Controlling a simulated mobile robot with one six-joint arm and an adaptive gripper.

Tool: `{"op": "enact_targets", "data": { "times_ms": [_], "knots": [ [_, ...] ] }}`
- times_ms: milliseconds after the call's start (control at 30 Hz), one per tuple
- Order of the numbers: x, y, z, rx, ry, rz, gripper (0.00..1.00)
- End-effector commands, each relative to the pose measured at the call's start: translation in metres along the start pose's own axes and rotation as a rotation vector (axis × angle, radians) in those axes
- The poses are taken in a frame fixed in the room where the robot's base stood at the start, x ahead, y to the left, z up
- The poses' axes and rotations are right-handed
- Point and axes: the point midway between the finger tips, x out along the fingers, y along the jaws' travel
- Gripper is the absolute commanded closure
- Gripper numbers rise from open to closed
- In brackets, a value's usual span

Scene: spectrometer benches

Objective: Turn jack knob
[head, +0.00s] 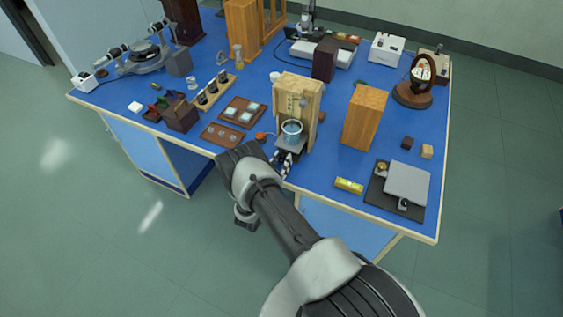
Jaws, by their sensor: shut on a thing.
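A small jack (291,145) stands at the front edge of the blue bench, in front of a wooden stand (299,90). A glass beaker with bluish contents (291,128) sits on its top plate. My gripper (287,159) reaches in from the front, low at the near side of the jack, just below the plate. Its fingers are shut at the place of the jack knob. The knob itself is hidden by the fingers, so its turn angle cannot be seen.
A small orange object (261,136) lies left of the jack. Brown trays (222,135) lie further left. A wooden block (365,117) stands to the right. A yellow level (349,186) and a grey plate on a dark base (407,182) lie at the front right.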

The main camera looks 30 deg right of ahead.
Motion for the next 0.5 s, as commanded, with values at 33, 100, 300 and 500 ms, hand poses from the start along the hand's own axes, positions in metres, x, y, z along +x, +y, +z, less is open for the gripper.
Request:
{"op": "enact_targets", "data": {
  "times_ms": [33, 100, 300, 500],
  "knots": [
    [-0.0001, -0.0003, -0.0002, 0.000, 0.000, -0.001, 0.80],
    [-0.0001, -0.0003, -0.0002, 0.000, 0.000, -0.001, 0.84],
    [-0.0001, -0.0004, -0.0003, 0.000, 0.000, -0.001, 0.95],
    [0.0002, 0.0002, -0.0023, 0.123, 0.000, -0.001, 0.95]
  ]
}}
